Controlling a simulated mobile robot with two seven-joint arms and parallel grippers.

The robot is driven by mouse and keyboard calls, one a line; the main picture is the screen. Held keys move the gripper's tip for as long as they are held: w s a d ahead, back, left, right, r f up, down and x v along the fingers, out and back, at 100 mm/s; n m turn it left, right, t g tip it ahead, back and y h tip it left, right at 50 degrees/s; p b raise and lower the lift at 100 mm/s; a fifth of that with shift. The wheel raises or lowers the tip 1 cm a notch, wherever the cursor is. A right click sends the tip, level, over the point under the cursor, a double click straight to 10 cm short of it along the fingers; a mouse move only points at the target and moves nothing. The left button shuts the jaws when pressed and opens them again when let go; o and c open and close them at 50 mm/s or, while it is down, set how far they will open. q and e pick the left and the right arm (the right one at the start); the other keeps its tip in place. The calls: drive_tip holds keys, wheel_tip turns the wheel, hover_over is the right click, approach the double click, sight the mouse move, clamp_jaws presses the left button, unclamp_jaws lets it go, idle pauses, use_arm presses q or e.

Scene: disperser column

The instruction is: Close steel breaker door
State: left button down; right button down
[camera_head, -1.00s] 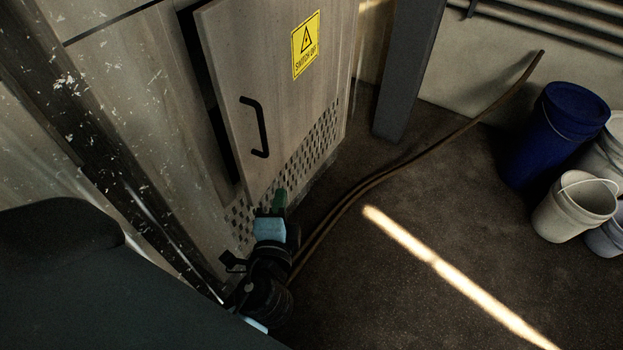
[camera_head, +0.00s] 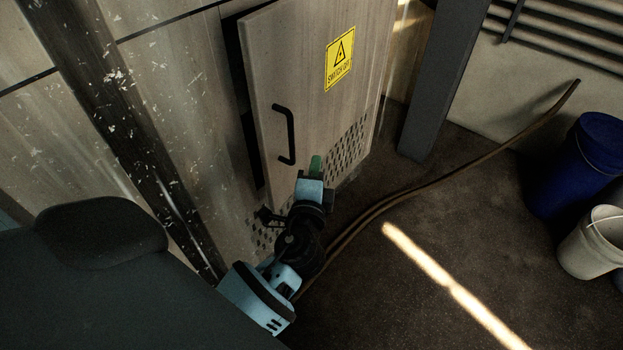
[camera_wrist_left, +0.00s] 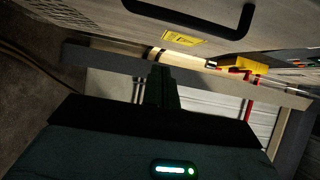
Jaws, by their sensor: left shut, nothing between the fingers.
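The steel breaker door (camera_head: 300,75) is a grey panel with a yellow warning label (camera_head: 340,57) and a black bar handle (camera_head: 285,135). It stands ajar, with a dark gap along its left edge. My left gripper (camera_head: 316,165) is shut and empty, in front of the lower part of the door, below and right of the handle. I cannot tell whether it touches the door. In the left wrist view the gripper's fingers (camera_wrist_left: 162,88) point toward the door's face, and the handle (camera_wrist_left: 205,28) shows at the top. My right gripper is not in view.
A dark pillar (camera_head: 435,90) stands right of the door. A brown hose (camera_head: 440,187) runs across the floor. A blue barrel (camera_head: 580,165) and a pale bucket (camera_head: 592,243) stand at the right. A scratched dark beam (camera_head: 120,130) is at the left.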

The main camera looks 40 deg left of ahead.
use_arm(q)
drive_tip(key=shift+w+a+p, duration=0.15)
drive_tip(key=shift+a, duration=1)
drive_tip(key=shift+w+a+p, duration=0.1)
drive_tip(key=shift+a+p, duration=0.05)
drive_tip(key=shift+a, duration=1)
